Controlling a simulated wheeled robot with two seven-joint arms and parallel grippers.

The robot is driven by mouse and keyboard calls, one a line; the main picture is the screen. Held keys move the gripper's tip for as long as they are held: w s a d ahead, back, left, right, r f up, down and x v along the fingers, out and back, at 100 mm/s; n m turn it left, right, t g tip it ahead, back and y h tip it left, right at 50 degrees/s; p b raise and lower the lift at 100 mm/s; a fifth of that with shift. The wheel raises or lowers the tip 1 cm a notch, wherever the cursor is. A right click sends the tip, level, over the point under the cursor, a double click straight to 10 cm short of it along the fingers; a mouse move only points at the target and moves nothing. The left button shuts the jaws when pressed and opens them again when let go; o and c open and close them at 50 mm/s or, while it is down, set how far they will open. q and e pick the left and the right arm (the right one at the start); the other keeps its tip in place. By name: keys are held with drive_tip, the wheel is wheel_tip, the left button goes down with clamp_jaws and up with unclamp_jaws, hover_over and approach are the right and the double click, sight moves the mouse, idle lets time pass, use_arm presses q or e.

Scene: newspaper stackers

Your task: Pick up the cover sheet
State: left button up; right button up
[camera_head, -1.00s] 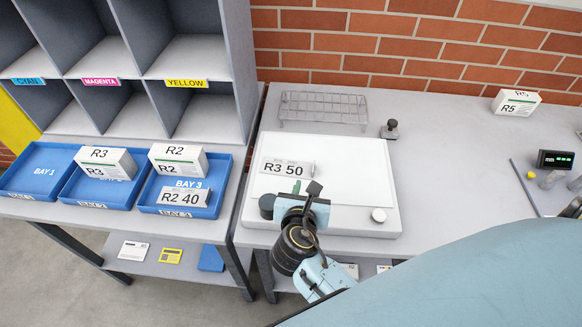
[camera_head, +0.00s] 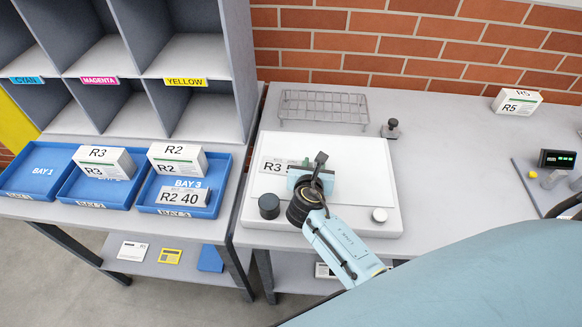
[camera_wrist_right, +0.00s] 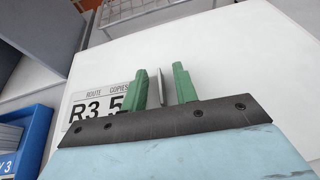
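The cover sheet, a pale card marked R3 50 (camera_head: 271,166), stands on a white pad (camera_head: 350,165) on the right table. Its right part is hidden behind my right gripper (camera_head: 312,174) in the head view. In the right wrist view the card (camera_wrist_right: 95,106) shows "ROUTE" and "COPIES". There, the two green fingers of my right gripper (camera_wrist_right: 161,68) are apart at the card's right end. The left finger overlaps the card's print, and a thin grey edge shows between the fingers. Whether they touch the card I cannot tell. My left gripper is not in view.
Blue bay trays (camera_head: 212,205) hold white R2 and R3 boxes at left. An R5 box (camera_head: 516,102) stands at the back right. A dark knob (camera_head: 269,206) sits at the pad's front.

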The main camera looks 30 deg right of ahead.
clamp_jaws()
idle(0.3)
